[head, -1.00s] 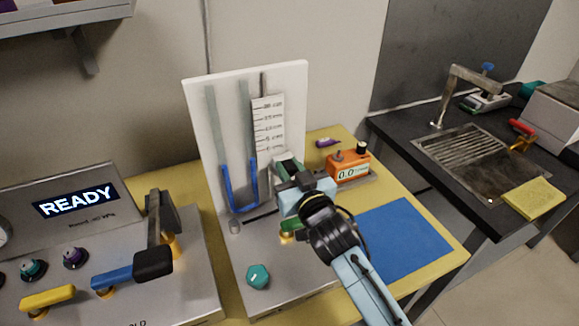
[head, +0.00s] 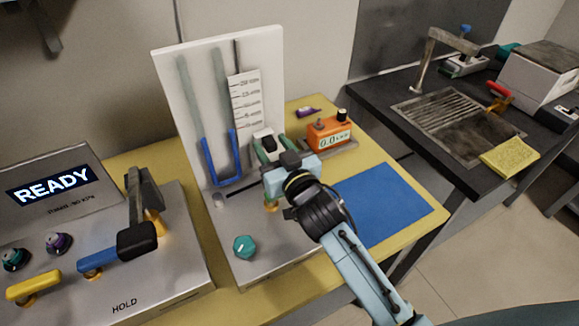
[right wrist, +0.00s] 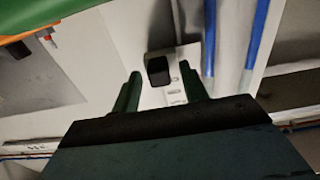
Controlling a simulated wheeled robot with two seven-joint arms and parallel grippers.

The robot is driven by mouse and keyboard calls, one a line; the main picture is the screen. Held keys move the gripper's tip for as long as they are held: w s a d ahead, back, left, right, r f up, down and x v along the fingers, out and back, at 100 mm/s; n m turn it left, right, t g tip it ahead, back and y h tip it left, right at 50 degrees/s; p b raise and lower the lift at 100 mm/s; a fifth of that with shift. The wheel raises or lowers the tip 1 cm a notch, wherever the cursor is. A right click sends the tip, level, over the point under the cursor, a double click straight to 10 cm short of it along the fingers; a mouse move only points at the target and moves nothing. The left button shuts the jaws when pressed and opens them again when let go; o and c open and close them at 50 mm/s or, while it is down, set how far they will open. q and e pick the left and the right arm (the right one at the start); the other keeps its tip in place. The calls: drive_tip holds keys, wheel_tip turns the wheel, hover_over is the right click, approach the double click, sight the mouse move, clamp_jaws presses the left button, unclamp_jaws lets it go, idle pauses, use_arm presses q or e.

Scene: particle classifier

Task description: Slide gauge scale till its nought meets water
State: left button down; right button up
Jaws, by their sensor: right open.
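The gauge is an upright white board (head: 270,70) with a U-tube. Blue water (head: 210,165) fills its lower part, and the right limb's water top is near the scale's lower end. The white gauge scale (head: 246,95) has black marks too small to read surely. A black knob (head: 268,143) on a white block is at its lower right; the knob also shows in the right wrist view (right wrist: 158,70). My right gripper (head: 271,152) is open, its green fingers on either side of the knob, with gaps visible in the right wrist view (right wrist: 162,90). My left gripper is out of view.
A teal dial (head: 244,246) is on the gauge base. An orange meter (head: 328,133) stands right of the board, close to my gripper. A blue mat (head: 385,205) lies clear at the right. A panel with levers (head: 105,255) stands at the left.

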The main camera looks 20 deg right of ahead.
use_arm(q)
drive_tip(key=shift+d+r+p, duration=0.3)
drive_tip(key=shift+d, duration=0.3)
use_arm(e)
drive_tip(key=s+d, duration=0.2)
drive_tip(key=s, duration=0.9)
drive_tip(key=shift+s, duration=0.25)
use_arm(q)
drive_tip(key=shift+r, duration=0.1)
use_arm(e)
drive_tip(key=shift+d, duration=0.1)
